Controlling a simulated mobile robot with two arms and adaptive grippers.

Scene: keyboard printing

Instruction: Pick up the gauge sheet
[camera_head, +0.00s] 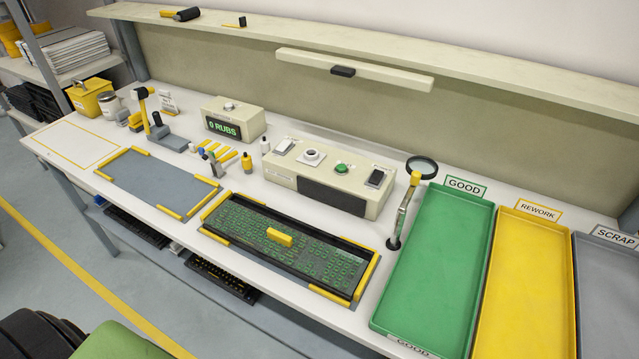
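A dark sheet with green key markings and a raised yellow handle (279,237) lies over a keyboard in the black-framed fixture (352,240) at the front middle of the bench. It looks like the gauge sheet (318,257), though I cannot tell the sheet's edges from the keyboard under it. It lies flat, with yellow guide bars around the fixture. Nothing touches its handle. Neither of my grippers is in the head view.
Left of it is an empty grey mat (150,180) with yellow corner guides. Behind stand a beige control box (330,178), a counter box (233,118) and a magnifier (408,195). Green (435,262), yellow (524,285) and grey (607,295) trays stand right.

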